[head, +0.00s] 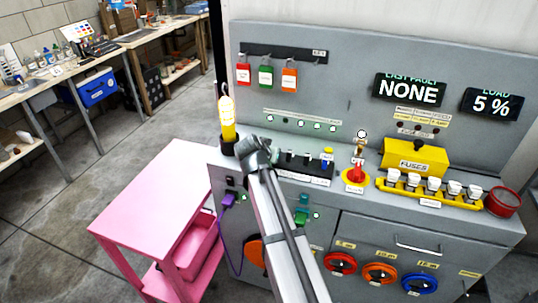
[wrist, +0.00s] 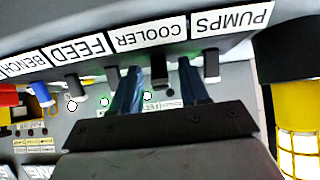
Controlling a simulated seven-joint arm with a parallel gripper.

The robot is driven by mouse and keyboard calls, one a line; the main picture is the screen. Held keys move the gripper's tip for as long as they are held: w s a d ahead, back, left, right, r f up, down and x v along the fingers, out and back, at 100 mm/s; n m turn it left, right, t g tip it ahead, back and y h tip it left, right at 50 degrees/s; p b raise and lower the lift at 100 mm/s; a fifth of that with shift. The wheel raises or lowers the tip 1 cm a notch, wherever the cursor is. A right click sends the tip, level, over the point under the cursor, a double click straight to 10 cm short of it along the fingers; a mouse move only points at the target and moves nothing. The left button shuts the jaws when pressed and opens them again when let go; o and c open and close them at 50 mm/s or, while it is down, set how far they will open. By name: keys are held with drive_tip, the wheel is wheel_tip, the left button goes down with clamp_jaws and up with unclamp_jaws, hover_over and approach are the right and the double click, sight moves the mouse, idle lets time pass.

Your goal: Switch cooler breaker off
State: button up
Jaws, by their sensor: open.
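In the wrist view, which is upside down, the COOLER label (wrist: 148,36) is on the front edge of the breaker row. The dark cooler breaker lever (wrist: 160,82) stands behind it. My gripper (wrist: 160,66) is open, with one blue finger on each side of this lever. I cannot tell whether either finger touches it. In the head view the breaker row (head: 305,178) sits on the grey console, and my arm's end hides its left part; my fingers are not clear there. The lever's exact position is hard to read.
The PUMPS lever (wrist: 211,66) and FEED lever (wrist: 75,88) stand close outside my fingers. A lit yellow lamp (head: 227,120) rises left of the row. A pink cart (head: 150,200) is left.

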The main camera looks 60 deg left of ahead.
drive_tip(key=v, duration=1.3)
drive_tip(key=shift+s+d+r, duration=0.15)
drive_tip(key=shift+s+r, duration=0.05)
drive_tip(key=shift+r, duration=0.15)
